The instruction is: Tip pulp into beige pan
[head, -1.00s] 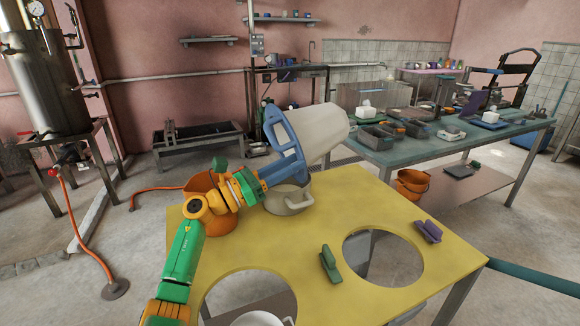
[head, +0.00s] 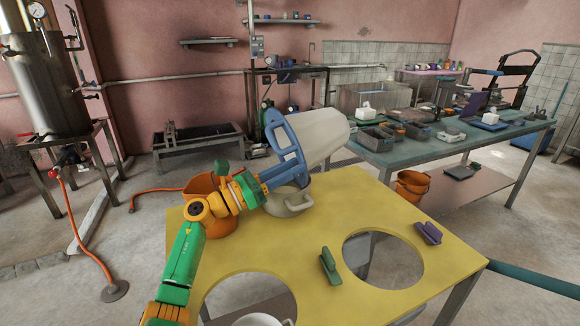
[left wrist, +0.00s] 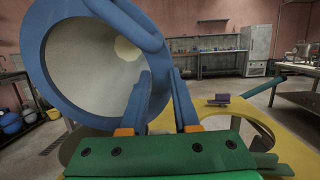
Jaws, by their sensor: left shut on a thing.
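My left gripper (head: 280,174) is shut on the blue rim of a white strainer-like vessel (head: 320,138). The vessel lies tilted on its side, raised over the beige pan (head: 297,205), with its blue-rimmed mouth toward my left arm and its closed end up to the right. The beige pan stands on the yellow table, partly hidden by the rim and gripper. The left wrist view looks into the vessel's pale inside (left wrist: 85,70). A cream patch (left wrist: 127,50) shows deep inside; I cannot tell whether it is pulp. My right gripper is not in view.
An orange bucket (head: 218,218) stands left of the pan, behind my arm. The yellow table (head: 290,250) has two large round holes at the front. A green-handled tool (head: 329,266) and a purple one (head: 428,232) lie near the right hole. A teal bench (head: 410,158) stands behind.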

